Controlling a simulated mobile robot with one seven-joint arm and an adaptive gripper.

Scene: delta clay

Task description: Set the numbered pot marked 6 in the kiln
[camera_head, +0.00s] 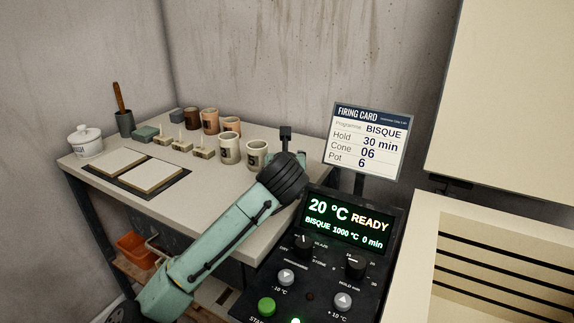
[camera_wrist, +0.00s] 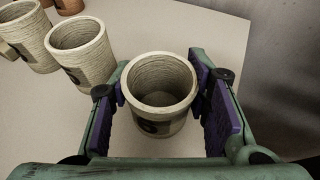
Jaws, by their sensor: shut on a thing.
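My gripper (camera_wrist: 162,92) is shut on a cream ribbed pot (camera_wrist: 160,118) in the wrist view, one purple-padded finger on each side of its rim. The pot is upright and its inside looks empty. A dark mark shows on its near side, but I cannot read the number. In the head view my arm hides the fingers and this pot, near the table's right end. The kiln (camera_head: 428,215) stands at the right with its chamber open and a pale lid (camera_head: 510,95) raised. The firing card (camera_head: 365,143) reads Pot 6.
Two cream pots (camera_head: 257,154) (camera_head: 229,148) stand left of the held one, with brown and orange pots (camera_head: 210,120) behind. The kiln's control panel (camera_head: 347,228) reads 20 °C READY and stands between table (camera_head: 225,187) and kiln. Small blocks, tiles and a white lidded jar (camera_head: 86,142) are further left.

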